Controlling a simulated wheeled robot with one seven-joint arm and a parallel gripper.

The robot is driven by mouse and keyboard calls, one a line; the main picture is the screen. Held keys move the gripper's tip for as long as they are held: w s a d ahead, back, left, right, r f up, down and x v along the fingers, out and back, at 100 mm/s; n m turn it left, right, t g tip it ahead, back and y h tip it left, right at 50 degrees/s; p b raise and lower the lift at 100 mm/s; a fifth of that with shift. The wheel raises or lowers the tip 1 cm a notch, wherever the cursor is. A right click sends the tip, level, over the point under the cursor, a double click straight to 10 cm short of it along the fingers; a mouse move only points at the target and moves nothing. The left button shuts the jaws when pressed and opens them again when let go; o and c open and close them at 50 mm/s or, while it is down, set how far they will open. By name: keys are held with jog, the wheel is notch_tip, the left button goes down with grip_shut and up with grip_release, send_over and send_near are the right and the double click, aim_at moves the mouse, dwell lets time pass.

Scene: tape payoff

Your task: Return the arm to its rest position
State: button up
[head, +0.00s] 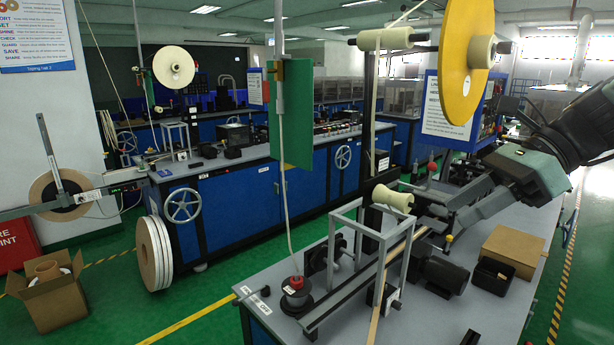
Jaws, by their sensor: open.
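My arm comes in from the upper right, over the right side of the near grey workbench (245,287). My gripper (436,206) points left and down above the bench. It is open, and I see nothing held in it. A cream flanged roller (393,199) on the black post is just left of the fingertips. I cannot tell whether the fingers touch anything there.
A large yellow reel (466,60) hangs above the gripper, beside the post (369,120). A grey frame (345,235), a black motor (444,275), a cardboard box (512,250) and a black bin (491,275) stand on the bench.

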jog(key=s+a+f+n+g+h+b, duration=0.1)
jog(key=s+a+f+n+h, duration=0.3)
jog(key=n, duration=1)
jog(key=s+a+f+n+g+h+b, duration=0.1)
jog(key=s+a+f+n+h+b, duration=0.2)
jog(key=s+a+f+n+h, duration=0.2)
jog(key=s+a+f+n, duration=0.3)
jog(key=s+f+n, duration=0.4)
jog(key=f+n, duration=0.3)
jog(key=shift+s+a+f, duration=0.25)
jog(key=shift+s+f, duration=0.05)
